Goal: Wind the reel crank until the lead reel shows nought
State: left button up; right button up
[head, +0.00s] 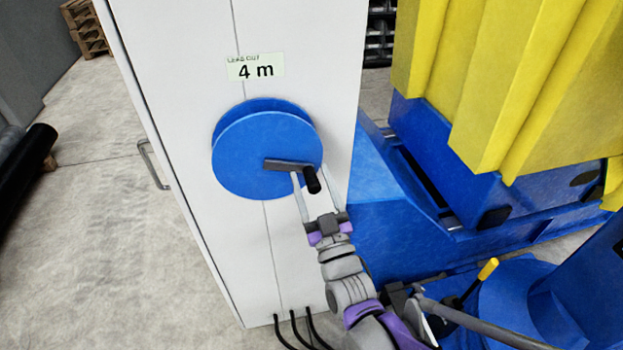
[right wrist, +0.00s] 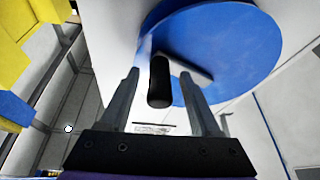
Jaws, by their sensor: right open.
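The blue lead reel (head: 245,155) is mounted on the front of a white cabinet. A label (head: 256,67) above it reads "LEAD OUT 4 m". The grey crank arm (head: 284,165) runs from the reel's middle to the right and ends in a black handle (head: 312,180). My right gripper (head: 314,170) is open, with its fingers on either side of the handle. In the right wrist view the black handle (right wrist: 159,82) stands between the two spread fingers (right wrist: 160,85), with gaps on both sides. My left gripper is not in view.
The white cabinet (head: 200,60) has a side handle (head: 152,165) at left and black cables (head: 294,325) at its foot. A blue machine base (head: 380,220) with yellow bellows (head: 490,70) stands close on the right. A yellow-tipped lever (head: 487,270) is at lower right. The floor at left is mostly clear.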

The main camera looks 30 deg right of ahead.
jog(key=shift+w, duration=0.1)
grip_shut()
dwell(0.3)
dwell(1.1)
